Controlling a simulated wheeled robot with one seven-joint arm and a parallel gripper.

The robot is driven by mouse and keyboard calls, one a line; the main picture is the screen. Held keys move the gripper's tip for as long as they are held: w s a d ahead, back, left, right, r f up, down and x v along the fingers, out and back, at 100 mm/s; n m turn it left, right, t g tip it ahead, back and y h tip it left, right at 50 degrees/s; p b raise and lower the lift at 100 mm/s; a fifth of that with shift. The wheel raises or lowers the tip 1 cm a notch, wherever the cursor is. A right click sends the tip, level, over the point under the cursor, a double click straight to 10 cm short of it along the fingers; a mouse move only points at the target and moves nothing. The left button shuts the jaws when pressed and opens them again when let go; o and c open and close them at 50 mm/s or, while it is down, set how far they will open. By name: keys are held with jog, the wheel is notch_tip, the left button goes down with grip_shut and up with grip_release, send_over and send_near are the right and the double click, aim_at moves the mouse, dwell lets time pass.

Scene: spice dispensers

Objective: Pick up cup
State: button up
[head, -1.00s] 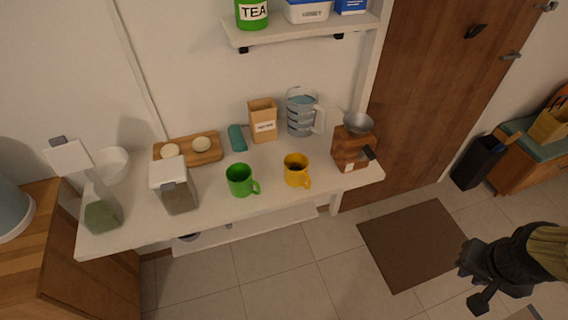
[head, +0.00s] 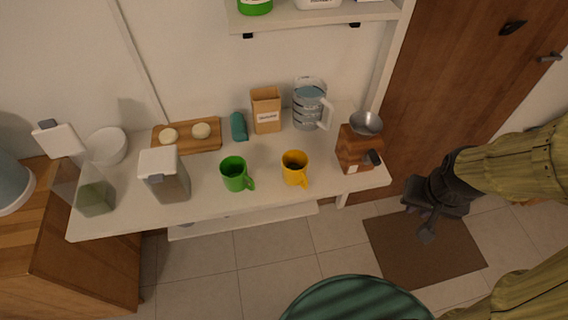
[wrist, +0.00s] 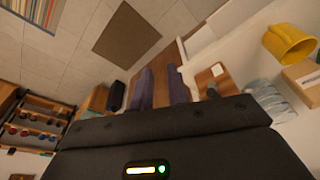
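Two cups stand upright near the front of the white table: a green cup (head: 235,174) and a yellow cup (head: 294,168) to its right, their handles toward the right front. The yellow cup also shows at the upper right of the wrist view (wrist: 284,44). My gripper (head: 428,225) is over the floor mat, to the right of the table and apart from both cups. In the wrist view its two fingers (wrist: 160,88) stand apart with nothing between them. The green cup cannot be made out in the wrist view.
A wooden grinder (head: 356,150) stands at the table's right end, between my gripper and the cups. Behind are a measuring jug (head: 306,106), a paper carton (head: 266,110) and a board (head: 203,145). Dispensers (head: 164,175) stand left. A shelf (head: 315,18) hangs above.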

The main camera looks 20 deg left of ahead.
jog(key=shift+w, duration=0.2)
jog(key=shift+s, duration=0.15)
jog(key=s+a+f+n+g+h+b, duration=0.2)
jog(key=a+f+n+h+b, duration=0.65)
jog(key=a+f+n, duration=0.7)
jog(key=s+a+n+t+b, duration=0.2)
jog(key=a+n+t, duration=0.5)
jog(key=a, duration=0.2)
jog(key=s+a+n+t+b, duration=0.2)
jog(key=a+n+t+b, duration=0.1)
jog(key=a+n+t, duration=0.4)
jog(key=shift+s+a+t+h, duration=0.25)
jog(key=shift+a+t+h, duration=0.15)
jog(key=shift+a, duration=0.85)
